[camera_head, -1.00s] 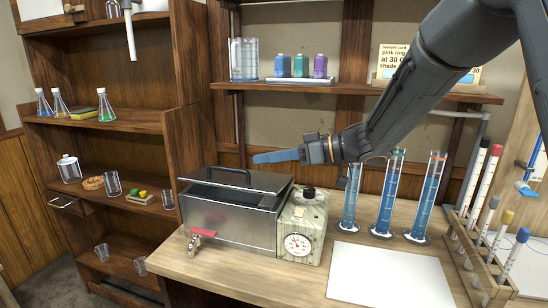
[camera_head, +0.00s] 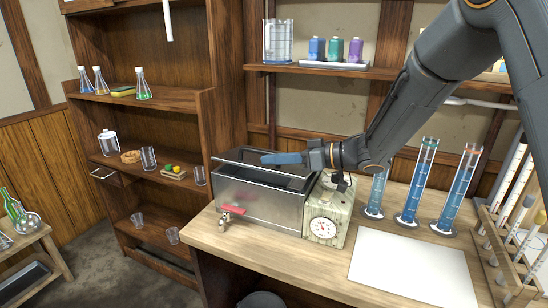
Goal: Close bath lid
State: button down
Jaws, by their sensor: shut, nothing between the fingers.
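The metal water bath (camera_head: 258,208) stands on the bench with a red-handled tap at its front. Its grey lid (camera_head: 234,155) stands partly raised along the back, and a dark opening shows in front of it. My gripper (camera_head: 268,158) is shut and empty, its blue fingers pointing left. It overlaps the lid's upper part in the picture and hides some of it. I cannot tell whether it touches the lid. The lid's handle is hard to make out now.
A control box with a dial (camera_head: 324,228) adjoins the bath on the right. Blue-filled cylinders (camera_head: 409,200) stand behind a white sheet (camera_head: 412,266). A test-tube rack (camera_head: 500,255) is at the far right. A shelf (camera_head: 390,73) with coloured bottles hangs above the bath.

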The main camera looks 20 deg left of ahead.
jog(key=shift+f, duration=0.1)
jog(key=f, duration=0.2)
jog(key=shift+s+a+f, duration=0.1)
jog(key=shift+s+f, duration=0.2)
jog(key=shift+s, duration=0.1)
jog(key=shift+r, duration=0.1)
